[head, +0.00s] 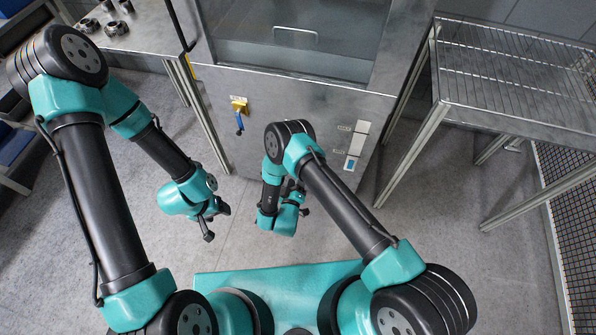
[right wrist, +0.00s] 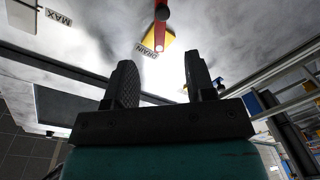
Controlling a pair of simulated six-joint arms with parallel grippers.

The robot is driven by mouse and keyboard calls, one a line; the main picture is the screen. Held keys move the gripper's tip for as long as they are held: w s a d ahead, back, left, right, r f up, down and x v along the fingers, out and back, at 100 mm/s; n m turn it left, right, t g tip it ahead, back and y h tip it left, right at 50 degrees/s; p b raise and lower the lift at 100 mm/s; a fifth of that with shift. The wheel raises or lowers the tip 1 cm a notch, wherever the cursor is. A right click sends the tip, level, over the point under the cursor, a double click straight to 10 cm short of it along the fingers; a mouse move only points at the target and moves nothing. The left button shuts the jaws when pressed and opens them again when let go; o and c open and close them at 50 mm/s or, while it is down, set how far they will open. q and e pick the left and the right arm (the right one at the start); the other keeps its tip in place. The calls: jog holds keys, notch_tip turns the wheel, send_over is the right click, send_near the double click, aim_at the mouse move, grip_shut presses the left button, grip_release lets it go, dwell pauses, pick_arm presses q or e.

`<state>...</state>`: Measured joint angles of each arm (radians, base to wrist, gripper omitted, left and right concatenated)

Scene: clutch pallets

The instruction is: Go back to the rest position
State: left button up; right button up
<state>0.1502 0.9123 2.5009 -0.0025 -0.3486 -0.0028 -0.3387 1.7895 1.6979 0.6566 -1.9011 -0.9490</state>
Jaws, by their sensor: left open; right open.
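My left gripper (head: 215,222) hangs in front of the machine at the left of the head view, its dark fingers apart and empty. My right gripper (head: 302,205) is in the middle of the head view, partly hidden behind my right arm. In the right wrist view the two fingers of the right gripper (right wrist: 162,88) are spread with nothing between them. Both grippers are apart from the metal cabinet (head: 290,110) behind them.
A wire-rack table (head: 500,85) stands at the right. A metal table (head: 140,36) with several dark parts is at the upper left. Grey floor (head: 440,240) is clear between.

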jog(key=shift+v, duration=1.05)
jog(key=w+d+r+m+g+y, duration=0.2)
jog(key=d+r+m+g+y, duration=0.25)
jog(key=d+g, duration=0.45)
jog(key=s+d+r+m+g+y, duration=0.1)
jog(key=s+d+r+g+y, duration=0.1)
jog(key=s, duration=0.5)
jog(key=s+d+r+m+g+y, duration=0.2)
jog(key=s+d+r+g, duration=0.3)
jog(key=s+d+r, duration=0.2)
jog(key=shift+s+d, duration=0.55)
jog(key=shift+s, duration=0.3)
